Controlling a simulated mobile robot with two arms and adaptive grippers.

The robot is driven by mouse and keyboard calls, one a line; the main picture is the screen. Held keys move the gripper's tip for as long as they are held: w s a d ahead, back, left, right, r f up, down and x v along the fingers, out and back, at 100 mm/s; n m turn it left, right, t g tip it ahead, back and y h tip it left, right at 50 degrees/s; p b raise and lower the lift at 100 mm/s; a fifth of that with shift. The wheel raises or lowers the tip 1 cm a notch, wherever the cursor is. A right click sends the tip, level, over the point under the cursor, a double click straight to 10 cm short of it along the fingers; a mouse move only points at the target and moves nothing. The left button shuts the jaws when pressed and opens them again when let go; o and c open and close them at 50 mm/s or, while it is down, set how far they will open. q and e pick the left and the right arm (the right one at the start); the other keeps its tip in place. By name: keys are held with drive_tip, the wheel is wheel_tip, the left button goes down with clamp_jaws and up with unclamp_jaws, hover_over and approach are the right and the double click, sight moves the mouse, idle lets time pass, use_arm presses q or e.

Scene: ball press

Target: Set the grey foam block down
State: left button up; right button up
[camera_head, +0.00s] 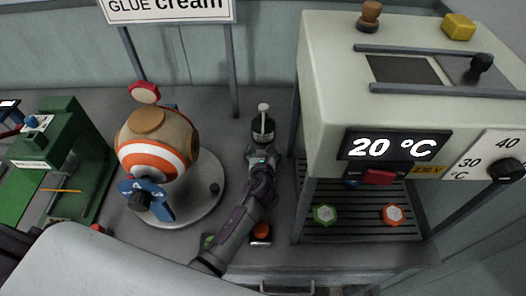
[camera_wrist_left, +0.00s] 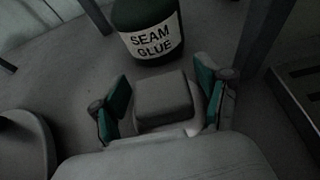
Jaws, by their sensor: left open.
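The grey foam block (camera_wrist_left: 163,97) sits between the two green finger pads in the left wrist view. In the head view my gripper and arm hide the block. Just beyond it stands a dark green seam glue bottle (camera_head: 263,128) with a white nozzle; its label faces the left wrist view (camera_wrist_left: 152,38). My right gripper is not in view.
A striped ball (camera_head: 157,158) sits on a round grey base (camera_head: 205,195) to the left. A large press-like cabinet (camera_head: 320,120) with a 20 °C display stands right, with green (camera_head: 325,214) and orange (camera_head: 393,214) pieces on its slatted floor. A green machine (camera_head: 75,150) stands far left.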

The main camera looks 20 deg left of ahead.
use_arm(q)
drive_tip(key=shift+s+r, duration=0.2)
drive_tip(key=shift+r, duration=0.05)
drive_tip(key=v, duration=1.1)
drive_tip(key=shift+s+r+p, duration=0.1)
drive_tip(key=shift+s+p, duration=0.15)
drive_tip(key=shift+p, duration=0.15)
